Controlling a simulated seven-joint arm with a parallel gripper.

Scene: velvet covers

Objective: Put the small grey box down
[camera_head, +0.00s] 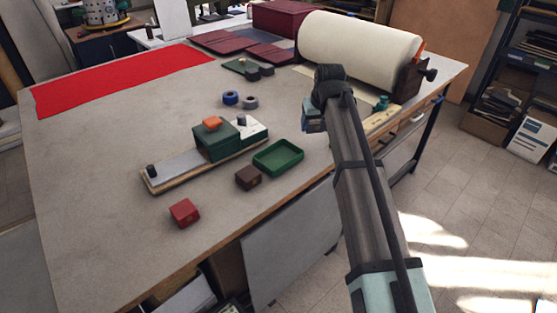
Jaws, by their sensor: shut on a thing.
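My gripper (312,121) hangs over the right part of the table, right of the green tray, at the end of my dark arm. Its fingertips are small and mostly hidden by its own body. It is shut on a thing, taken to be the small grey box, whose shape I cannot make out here. The gap between the gripper and the grey tabletop (110,140) is hard to judge.
An open green tray (279,158), a brown box (248,177) and a red box (184,213) stand near the front edge. A green block (218,143) with an orange piece (212,124) sits on a board. A cream roll (358,50) stands behind.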

